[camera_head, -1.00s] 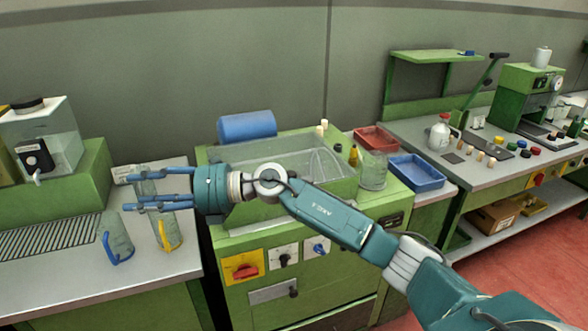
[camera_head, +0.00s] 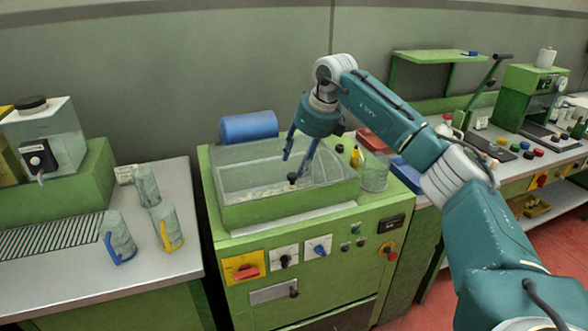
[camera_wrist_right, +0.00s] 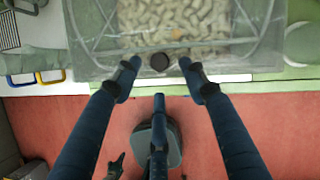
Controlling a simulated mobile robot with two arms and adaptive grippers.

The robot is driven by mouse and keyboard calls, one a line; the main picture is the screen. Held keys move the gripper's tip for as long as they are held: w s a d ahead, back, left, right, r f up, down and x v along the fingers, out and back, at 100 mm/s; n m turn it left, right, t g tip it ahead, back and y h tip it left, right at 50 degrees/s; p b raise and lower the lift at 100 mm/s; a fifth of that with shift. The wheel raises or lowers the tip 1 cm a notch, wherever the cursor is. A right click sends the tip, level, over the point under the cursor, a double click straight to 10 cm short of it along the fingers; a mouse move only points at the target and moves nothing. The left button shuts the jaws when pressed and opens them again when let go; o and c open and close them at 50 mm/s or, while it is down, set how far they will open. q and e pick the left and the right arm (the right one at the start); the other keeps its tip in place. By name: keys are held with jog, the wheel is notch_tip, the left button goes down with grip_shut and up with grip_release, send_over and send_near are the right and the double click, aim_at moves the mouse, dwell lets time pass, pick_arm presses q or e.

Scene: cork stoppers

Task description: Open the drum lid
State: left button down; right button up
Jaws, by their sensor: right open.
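The clear drum lid (camera_head: 240,178) is down over the green tumbling machine (camera_head: 300,225). A small black knob (camera_head: 292,178) is at its front edge. In the right wrist view the clear lid (camera_wrist_right: 95,55) covers many pale corks (camera_wrist_right: 190,20), and the knob (camera_wrist_right: 159,62) sits at its near edge. My right gripper (camera_head: 297,163) points down just above the knob, open and empty. In the wrist view two fingertips are on either side of the knob and the third finger is below it. I cannot tell whether any finger touches it. My left gripper is out of view.
A blue roll (camera_head: 248,127) lies behind the lid. A glass beaker (camera_head: 374,175) and a yellow bottle (camera_head: 355,157) stand to the right. Several jugs stand on the left bench (camera_head: 60,270). A red switch (camera_head: 247,271) is on the machine's front.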

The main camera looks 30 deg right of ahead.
aim_at(293, 174)
jog(key=shift+p+x, duration=0.5)
jog(key=shift+x, duration=2.3)
jog(key=shift+r, duration=0.15)
grip_shut()
